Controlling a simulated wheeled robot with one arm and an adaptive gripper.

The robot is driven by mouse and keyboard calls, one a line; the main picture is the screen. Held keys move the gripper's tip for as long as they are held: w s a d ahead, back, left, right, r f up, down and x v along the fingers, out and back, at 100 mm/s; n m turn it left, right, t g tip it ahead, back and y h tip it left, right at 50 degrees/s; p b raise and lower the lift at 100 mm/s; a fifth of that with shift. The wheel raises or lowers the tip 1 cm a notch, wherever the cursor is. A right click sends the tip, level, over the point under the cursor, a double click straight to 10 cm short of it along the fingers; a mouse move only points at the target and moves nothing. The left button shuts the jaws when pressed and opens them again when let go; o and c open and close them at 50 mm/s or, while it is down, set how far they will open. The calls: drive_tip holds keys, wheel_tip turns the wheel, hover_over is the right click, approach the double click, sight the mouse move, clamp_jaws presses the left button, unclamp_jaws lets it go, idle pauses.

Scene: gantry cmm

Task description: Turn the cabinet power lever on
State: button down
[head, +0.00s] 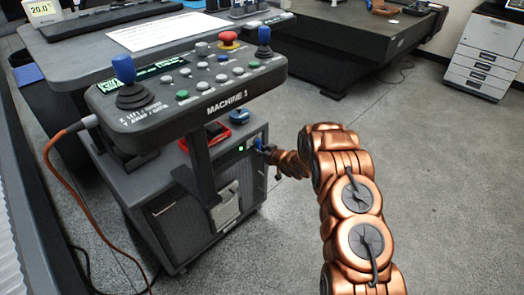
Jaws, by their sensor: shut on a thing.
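The cabinet (180,200) is the dark grey box under the machine's control panel, left of my arm. Its power lever (258,143) is a small blue piece at the upper right of the cabinet front, beside a small green light (242,148). My copper arm reaches in from the lower right. My gripper (267,151) is at the lever and shut on it. The fingers are small and dark here, and they partly hide the lever, so its exact angle is hard to tell.
The control panel (205,105) with joysticks and buttons overhangs the cabinet on a dark post. A red device (217,130) and a blue knobbed piece (239,116) are on the cabinet top. An orange cable (60,172) hangs at left. Grey floor (430,180) at right is clear.

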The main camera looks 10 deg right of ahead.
drive_tip(key=c, duration=0.9)
unclamp_jaws()
drive_tip(key=shift+c, duration=0.2)
drive_tip(key=shift+s, duration=0.15)
drive_tip(key=v, duration=1.1)
drive_tip(key=shift+s+r, duration=0.2)
drive_tip(key=shift+s, duration=0.15)
drive_tip(key=shift+d+r, duration=0.1)
drive_tip(key=shift+d, duration=0.05)
